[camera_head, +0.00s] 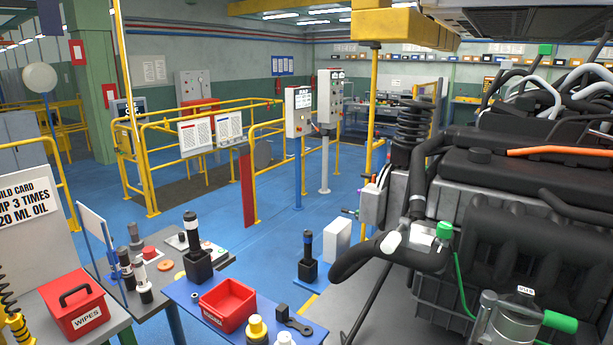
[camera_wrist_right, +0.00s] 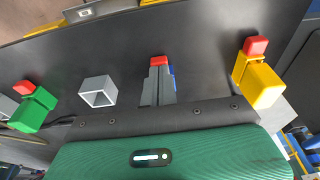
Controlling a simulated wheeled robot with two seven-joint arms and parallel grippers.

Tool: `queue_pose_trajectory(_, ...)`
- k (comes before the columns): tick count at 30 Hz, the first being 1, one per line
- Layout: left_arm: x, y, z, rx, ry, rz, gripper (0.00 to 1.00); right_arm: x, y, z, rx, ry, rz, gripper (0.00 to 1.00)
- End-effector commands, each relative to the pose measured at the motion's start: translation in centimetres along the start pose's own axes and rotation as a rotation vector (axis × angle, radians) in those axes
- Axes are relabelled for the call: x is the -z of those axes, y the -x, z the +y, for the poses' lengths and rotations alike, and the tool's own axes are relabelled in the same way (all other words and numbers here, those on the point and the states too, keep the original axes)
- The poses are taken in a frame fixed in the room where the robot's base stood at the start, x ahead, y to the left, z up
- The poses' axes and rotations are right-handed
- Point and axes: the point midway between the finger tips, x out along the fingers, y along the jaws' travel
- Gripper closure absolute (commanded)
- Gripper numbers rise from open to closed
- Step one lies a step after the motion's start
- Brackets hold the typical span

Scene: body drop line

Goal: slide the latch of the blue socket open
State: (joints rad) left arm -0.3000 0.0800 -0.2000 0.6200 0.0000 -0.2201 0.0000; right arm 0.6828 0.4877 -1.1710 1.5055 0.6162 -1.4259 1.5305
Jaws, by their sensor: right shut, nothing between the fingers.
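In the right wrist view, my right gripper (camera_wrist_right: 158,72) is shut and empty, its grey fingers pointing up the picture from the green wrist housing. The blue socket (camera_wrist_right: 173,80) is mostly hidden behind these fingers; only a thin blue strip shows at their right side. A red latch (camera_wrist_right: 158,61) shows right at the fingertips. I cannot tell whether the fingers touch it. I cannot make out the blue socket in the head view. Neither gripper shows in the head view, and my left gripper is in no view.
In the right wrist view, a green socket (camera_wrist_right: 32,112) with a red latch is at left, a grey square socket (camera_wrist_right: 98,92) beside it, and a yellow socket (camera_wrist_right: 258,82) with a red latch at right. In the head view, an engine (camera_head: 520,200) fills the right side.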

Motion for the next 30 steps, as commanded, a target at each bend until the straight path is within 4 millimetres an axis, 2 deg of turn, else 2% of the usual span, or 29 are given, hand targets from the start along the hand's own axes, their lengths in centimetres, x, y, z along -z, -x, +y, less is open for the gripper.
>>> queue_pose_trajectory(30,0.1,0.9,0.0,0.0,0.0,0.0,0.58,-1.1,0.1,0.0,-0.001,0.0,0.0,1.0)
